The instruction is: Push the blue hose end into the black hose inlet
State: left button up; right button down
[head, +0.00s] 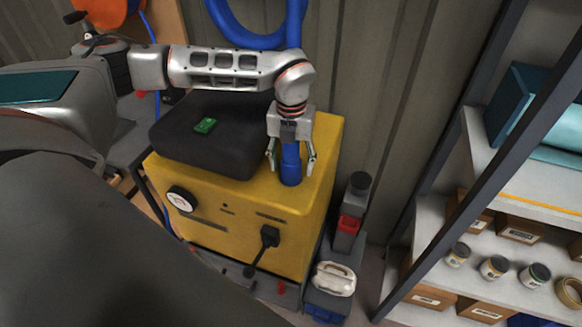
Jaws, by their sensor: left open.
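The blue hose end (291,172) stands roughly upright at the right part of the yellow machine's top (322,150). The blue hose (243,37) loops down from above and passes behind my left arm. My left gripper (291,163) points down, with its open fingers on either side of the blue hose end. Whether a finger touches it cannot be told. No black hose inlet can be made out; the foot of the hose end covers the spot below it. My right gripper is not in view.
A black case (180,148) with a green item (205,125) on it lies on the machine's left part. A black plug (269,237) and a gauge (181,199) are on the front. Shelves (480,240) with boxes and cans stand at the right. A ribbed wall is behind.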

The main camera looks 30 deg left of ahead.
aim_at(291, 158)
pick_arm(q)
jog(key=shift+f, duration=0.6)
jog(key=c, duration=1.2)
jog(key=shift+o, duration=0.4)
jog(key=shift+r, duration=0.1)
notch_tip(291, 158, up, 20)
